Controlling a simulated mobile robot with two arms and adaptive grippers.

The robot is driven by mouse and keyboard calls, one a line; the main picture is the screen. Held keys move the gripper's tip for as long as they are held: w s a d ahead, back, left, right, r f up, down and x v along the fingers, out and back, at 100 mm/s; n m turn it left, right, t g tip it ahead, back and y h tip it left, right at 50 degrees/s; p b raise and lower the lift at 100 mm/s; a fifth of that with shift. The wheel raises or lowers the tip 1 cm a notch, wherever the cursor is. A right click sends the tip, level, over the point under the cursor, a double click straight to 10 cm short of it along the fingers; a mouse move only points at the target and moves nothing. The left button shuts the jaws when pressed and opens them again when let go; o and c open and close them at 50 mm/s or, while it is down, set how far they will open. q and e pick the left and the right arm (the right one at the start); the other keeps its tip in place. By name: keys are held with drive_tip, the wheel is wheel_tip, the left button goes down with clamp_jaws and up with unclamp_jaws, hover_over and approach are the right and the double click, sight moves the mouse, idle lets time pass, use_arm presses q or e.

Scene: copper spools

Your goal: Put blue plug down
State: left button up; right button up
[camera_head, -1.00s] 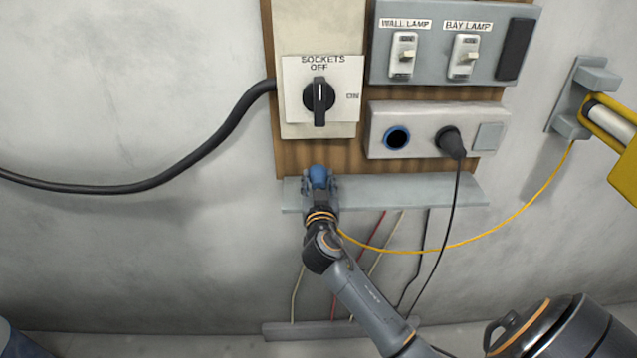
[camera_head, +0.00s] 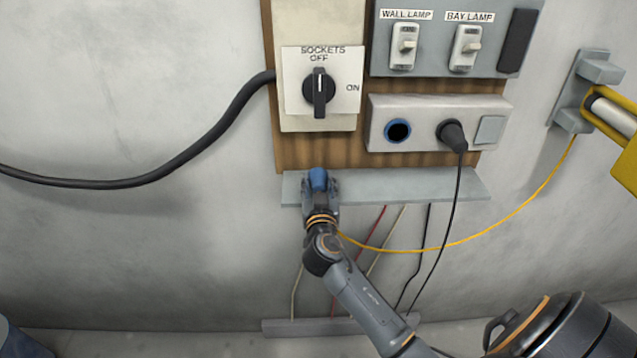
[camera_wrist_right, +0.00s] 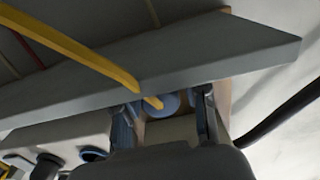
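The blue plug (camera_head: 317,178) is at the left part of the grey shelf (camera_head: 420,184) under the wooden board. It also shows in the right wrist view (camera_wrist_right: 168,103), with the yellow cable running from it. My right gripper (camera_head: 321,187) is at the shelf with a finger on each side of the plug. In the right wrist view the fingers look spread, with a gap beside the plug on the right. The plug's contact with the shelf is hard to see. My left gripper is out of view.
The socket box (camera_head: 438,108) above the shelf has an empty blue-ringed socket (camera_head: 397,130) and a black plug (camera_head: 452,134). A rotary switch (camera_head: 319,92) points at OFF. The yellow cable (camera_head: 520,213) hangs to a yellow device (camera_head: 620,125) at right.

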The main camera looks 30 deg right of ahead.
drive_tip(key=o, duration=0.4)
drive_tip(key=shift+r+p, duration=0.65)
drive_tip(key=shift+p, duration=0.1)
drive_tip(key=shift+s+a+r+p, duration=0.1)
drive_tip(key=shift+r+p, duration=0.05)
drive_tip(key=shift+p, duration=0.15)
drive_tip(key=shift+s+a+f+b, duration=0.25)
drive_tip(key=shift+s+a+b, duration=0.1)
drive_tip(key=shift+s, duration=0.15)
drive_tip(key=shift+s+a+f+b, duration=0.25)
drive_tip(key=shift+s+b, duration=0.1)
drive_tip(key=shift+s, duration=0.15)
drive_tip(key=b+v, duration=0.2)
drive_tip(key=v, duration=0.7)
drive_tip(key=shift+s+r, duration=0.25)
drive_tip(key=shift+r, duration=0.1)
